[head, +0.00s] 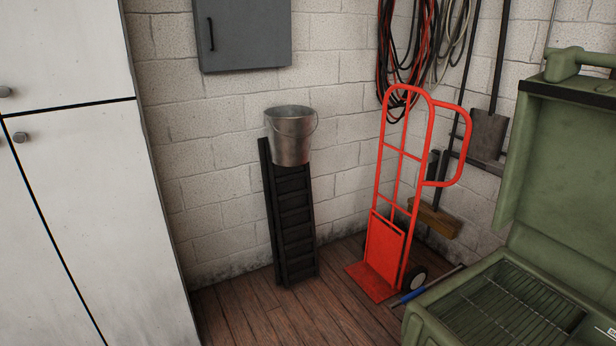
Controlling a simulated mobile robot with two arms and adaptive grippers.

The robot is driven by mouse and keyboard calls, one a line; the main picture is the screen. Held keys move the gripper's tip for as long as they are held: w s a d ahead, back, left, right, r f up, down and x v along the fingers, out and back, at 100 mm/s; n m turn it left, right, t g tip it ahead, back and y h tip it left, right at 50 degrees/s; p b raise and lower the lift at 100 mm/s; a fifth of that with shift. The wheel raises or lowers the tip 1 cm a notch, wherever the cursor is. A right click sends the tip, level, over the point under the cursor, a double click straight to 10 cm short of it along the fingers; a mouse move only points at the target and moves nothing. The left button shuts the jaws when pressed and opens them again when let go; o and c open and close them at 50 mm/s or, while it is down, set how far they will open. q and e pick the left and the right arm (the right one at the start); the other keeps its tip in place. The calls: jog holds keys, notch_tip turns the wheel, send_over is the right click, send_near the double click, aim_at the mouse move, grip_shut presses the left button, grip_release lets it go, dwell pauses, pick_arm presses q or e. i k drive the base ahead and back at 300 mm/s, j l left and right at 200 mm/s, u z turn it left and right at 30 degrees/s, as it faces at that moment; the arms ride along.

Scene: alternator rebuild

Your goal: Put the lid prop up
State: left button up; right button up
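A green chest (426,325) stands at the lower right, cut off by the picture's edge. Its green lid (556,170) is raised, with a handle at the top and a dark strip along its upper edge. A wire rack (510,305) shows inside the chest. I cannot make out a lid prop for certain. A thin rod with a blue grip (412,295) shows beside the chest near the hand truck's wheel; I cannot tell what it is. Neither of my grippers is in view.
A red hand truck (385,238) stands left of the chest. A metal bucket (290,138) sits above a black slatted piece (292,215) against the wall. A white cabinet (90,200) fills the left. Some wooden floor (240,318) is clear between.

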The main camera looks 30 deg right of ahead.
aim_at(417, 293)
jog(key=i+z, duration=0.3)
jog(key=z, duration=0.15)
jog(key=i+z, duration=0.6)
jog(key=z, duration=0.25)
jog(key=i+j+z, duration=0.25)
jog(key=z, duration=0.2)
